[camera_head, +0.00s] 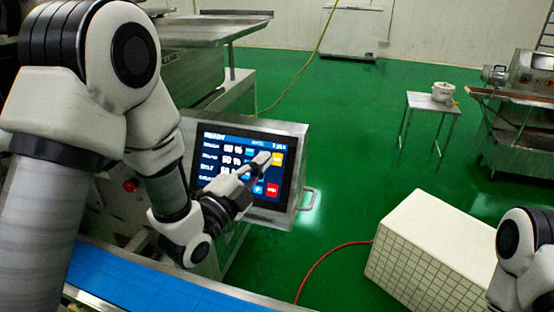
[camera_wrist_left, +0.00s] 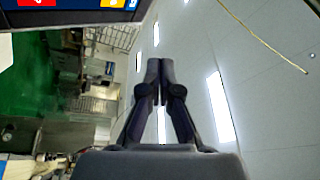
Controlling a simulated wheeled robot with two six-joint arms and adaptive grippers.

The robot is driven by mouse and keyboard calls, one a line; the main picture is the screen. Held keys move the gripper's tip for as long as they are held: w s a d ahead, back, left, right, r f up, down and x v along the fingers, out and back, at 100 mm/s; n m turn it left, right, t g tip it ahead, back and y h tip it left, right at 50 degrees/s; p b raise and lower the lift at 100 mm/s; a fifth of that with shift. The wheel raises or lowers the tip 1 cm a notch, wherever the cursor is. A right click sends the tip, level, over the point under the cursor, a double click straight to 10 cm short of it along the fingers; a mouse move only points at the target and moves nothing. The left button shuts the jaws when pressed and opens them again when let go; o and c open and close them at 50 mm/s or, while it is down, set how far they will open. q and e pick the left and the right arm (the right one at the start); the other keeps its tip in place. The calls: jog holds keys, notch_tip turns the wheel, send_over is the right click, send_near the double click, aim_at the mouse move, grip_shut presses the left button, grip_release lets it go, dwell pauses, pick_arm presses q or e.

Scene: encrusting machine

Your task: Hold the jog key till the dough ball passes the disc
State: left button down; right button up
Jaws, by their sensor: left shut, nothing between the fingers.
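The machine's touch panel (camera_head: 239,191) is lit, with a dark blue screen, rows of white figures, an orange key (camera_head: 278,160) and a red key (camera_head: 272,190). The key labels are too small to read, so I cannot tell which is the jog key. My left gripper (camera_head: 264,160) is shut and empty, its fingertips in front of the screen just left of the orange key. Contact cannot be told. The left wrist view shows the closed fingers (camera_wrist_left: 159,68) and the screen's edge (camera_wrist_left: 75,14) at the top. I see no dough ball or disc.
A blue conveyor belt (camera_head: 150,288) runs along the bottom left. A red button (camera_head: 130,185) sits on the machine left of the panel. A white tiled block (camera_head: 425,255) stands at the right near my right arm. A small table (camera_head: 432,103) holds a white pot (camera_head: 442,92).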

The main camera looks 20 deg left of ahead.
aim_at(277, 159)
pick_arm(q)
jog(key=shift+w+d+f+b, duration=0.1)
jog(key=shift+w+f+b, duration=0.2)
jog(key=shift+w+f, duration=0.6)
jog(key=shift+w+f+b, duration=0.3)
jog(key=shift+w+f, duration=0.15)
jog(key=shift+w, duration=0.85)
jog(key=shift+w+d+f+b, duration=0.1)
jog(key=shift+w+f+b, duration=0.2)
jog(key=shift+w+f, duration=0.6)
jog(key=shift+w+r, duration=0.2)
jog(key=shift+r, duration=0.05)
jog(key=shift+w+f+b, duration=0.25)
jog(key=shift+b, duration=0.15)
jog(key=shift+w, duration=0.1)
